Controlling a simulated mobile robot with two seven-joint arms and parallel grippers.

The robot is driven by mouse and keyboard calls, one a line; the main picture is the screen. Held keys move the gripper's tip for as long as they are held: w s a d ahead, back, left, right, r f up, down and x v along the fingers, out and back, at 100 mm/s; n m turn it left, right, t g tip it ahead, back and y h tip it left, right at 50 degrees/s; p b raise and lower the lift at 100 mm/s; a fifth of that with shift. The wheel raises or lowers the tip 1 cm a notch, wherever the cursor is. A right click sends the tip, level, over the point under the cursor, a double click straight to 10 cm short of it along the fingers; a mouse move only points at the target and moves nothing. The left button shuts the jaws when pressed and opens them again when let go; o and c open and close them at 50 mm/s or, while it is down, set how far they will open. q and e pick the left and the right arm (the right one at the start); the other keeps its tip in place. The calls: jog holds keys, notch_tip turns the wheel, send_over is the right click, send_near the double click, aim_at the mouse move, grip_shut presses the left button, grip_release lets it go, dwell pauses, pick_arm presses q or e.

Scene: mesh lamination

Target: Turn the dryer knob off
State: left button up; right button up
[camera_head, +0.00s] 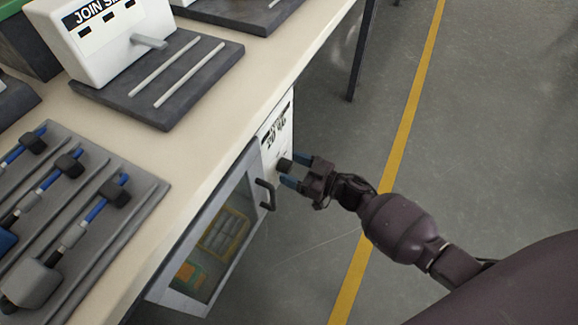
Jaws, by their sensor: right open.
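The dryer is a white and grey cabinet under the bench, with a white control panel (277,137) at its right side. A small dark knob (284,165) sits on the panel. My right gripper (291,172) is at the panel with its two blue-tipped fingers open, one above and one below the knob's level. I cannot tell whether the fingers touch the knob. The dryer's glass door (222,235) looks shut and has a dark handle (265,194) just below left of my gripper. My left gripper is not in view.
A pale bench top (215,150) runs above the dryer. On it are a white box station (100,45) on a dark base, and a grey tray (125,225) with several blue tools. The grey floor to the right is clear, with a yellow line (408,110).

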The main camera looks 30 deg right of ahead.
jog(key=shift+w+a, duration=0.35)
jog(key=shift+w, duration=0.15)
jog(key=c, duration=0.9)
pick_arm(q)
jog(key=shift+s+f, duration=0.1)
